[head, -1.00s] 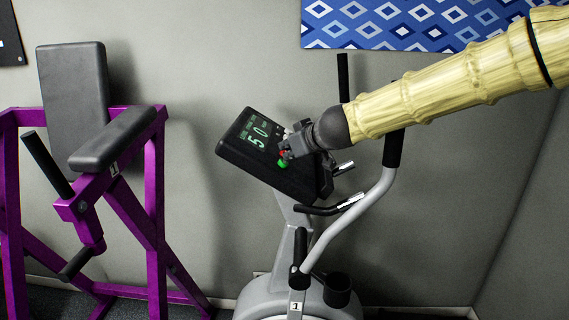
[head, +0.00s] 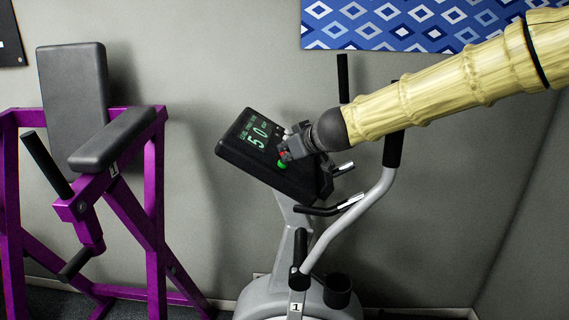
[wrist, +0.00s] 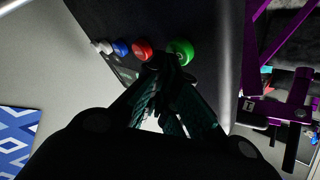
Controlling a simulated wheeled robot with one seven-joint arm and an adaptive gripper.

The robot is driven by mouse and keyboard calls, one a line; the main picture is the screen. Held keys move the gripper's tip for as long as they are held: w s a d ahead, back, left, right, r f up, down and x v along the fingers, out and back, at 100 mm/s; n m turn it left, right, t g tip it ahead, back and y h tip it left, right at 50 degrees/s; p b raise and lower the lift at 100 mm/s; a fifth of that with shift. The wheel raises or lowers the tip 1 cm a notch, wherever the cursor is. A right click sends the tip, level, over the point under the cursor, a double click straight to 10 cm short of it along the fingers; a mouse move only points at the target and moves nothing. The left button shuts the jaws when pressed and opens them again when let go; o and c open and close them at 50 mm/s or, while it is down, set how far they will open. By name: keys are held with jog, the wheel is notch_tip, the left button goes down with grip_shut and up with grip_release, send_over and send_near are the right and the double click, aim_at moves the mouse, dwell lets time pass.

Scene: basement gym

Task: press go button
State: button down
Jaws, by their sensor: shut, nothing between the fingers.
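The exercise machine's tilted black console (head: 240,151) has a lit green display reading 50. Its coloured buttons sit in a row at the display's side. The green button (head: 283,164) shows in the head view beside a red button (head: 282,154). In the wrist view the green button (wrist: 181,50) is at one end of the row, then red (wrist: 142,49), blue (wrist: 120,49) and white ones. My gripper (wrist: 168,62) is shut and empty. Its tips are at the console, close to the green and red buttons. I cannot tell whether they touch. No button labels are readable.
The machine's grey handlebar (head: 348,222) and upright black grips stand right of and below the console. A purple bench machine (head: 153,215) with black pads stands at left. A blue patterned panel (head: 400,25) hangs on the wall behind.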

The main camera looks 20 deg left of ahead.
jog(key=shift+f, duration=0.1)
dwell(0.4)
jog(key=shift+d+r+p, duration=0.35)
jog(key=shift+r+p, duration=0.35)
jog(key=shift+r, duration=0.05)
jog(key=shift+w, duration=0.1)
jog(key=d+r+p, duration=0.1)
jog(key=r+p, duration=0.1)
jog(key=d+r+p, duration=0.1)
jog(key=r, duration=0.1)
jog(key=shift+w+d+r, duration=0.1)
jog(key=shift+w+d, duration=0.2)
jog(key=shift+w, duration=0.05)
dwell(0.9)
